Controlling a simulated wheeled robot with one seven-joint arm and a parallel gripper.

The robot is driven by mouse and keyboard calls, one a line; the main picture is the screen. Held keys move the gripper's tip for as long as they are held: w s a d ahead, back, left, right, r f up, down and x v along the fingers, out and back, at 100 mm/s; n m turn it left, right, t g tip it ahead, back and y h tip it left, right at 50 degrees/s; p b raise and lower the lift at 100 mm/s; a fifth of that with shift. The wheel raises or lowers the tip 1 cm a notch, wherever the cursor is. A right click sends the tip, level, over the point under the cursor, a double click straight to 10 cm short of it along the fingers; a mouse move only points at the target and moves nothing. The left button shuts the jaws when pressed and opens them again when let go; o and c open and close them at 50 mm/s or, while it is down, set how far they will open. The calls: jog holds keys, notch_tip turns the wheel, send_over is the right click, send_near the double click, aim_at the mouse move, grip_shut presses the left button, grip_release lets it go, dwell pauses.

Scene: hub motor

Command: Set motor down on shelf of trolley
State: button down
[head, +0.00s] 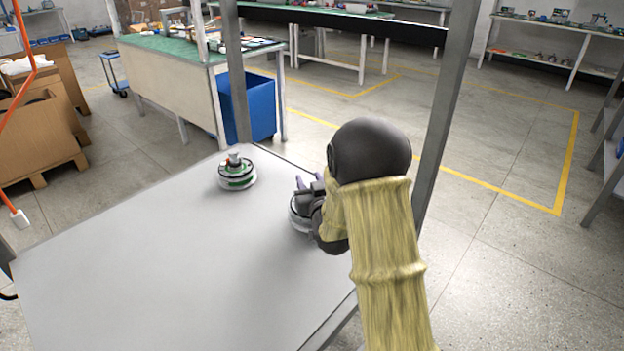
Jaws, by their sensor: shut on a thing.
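My gripper (309,188) is shut on a round silver and dark motor (300,212) near the right edge of the trolley's grey shelf (150,270). My arm and wrist hide much of that motor, and I cannot tell whether its underside touches the shelf. A second motor (238,173), round and silver with a green band and a stub on top, stands upright on the shelf at its far side, to the left of my gripper and apart from it.
Two grey trolley posts (234,75) and (440,115) rise at the shelf's far and right sides, the right one close to my arm. The left and near parts of the shelf are clear. Beyond stand a blue bin (247,107), a workbench (165,85) and cardboard boxes (35,135).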

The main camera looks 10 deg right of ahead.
jog(key=shift+f+b, duration=0.3)
jog(key=shift+f, duration=1.05)
jog(key=shift+f, duration=0.15)
jog(key=c, duration=0.9)
grip_release()
jog(key=shift+f, duration=0.1)
jog(key=shift+r, duration=0.2)
jog(key=s+p, duration=0.5)
jog(key=s, duration=0.7)
jog(key=shift+d+p, duration=0.25)
jog(key=shift+p, duration=0.15)
jog(key=shift+f, duration=0.1)
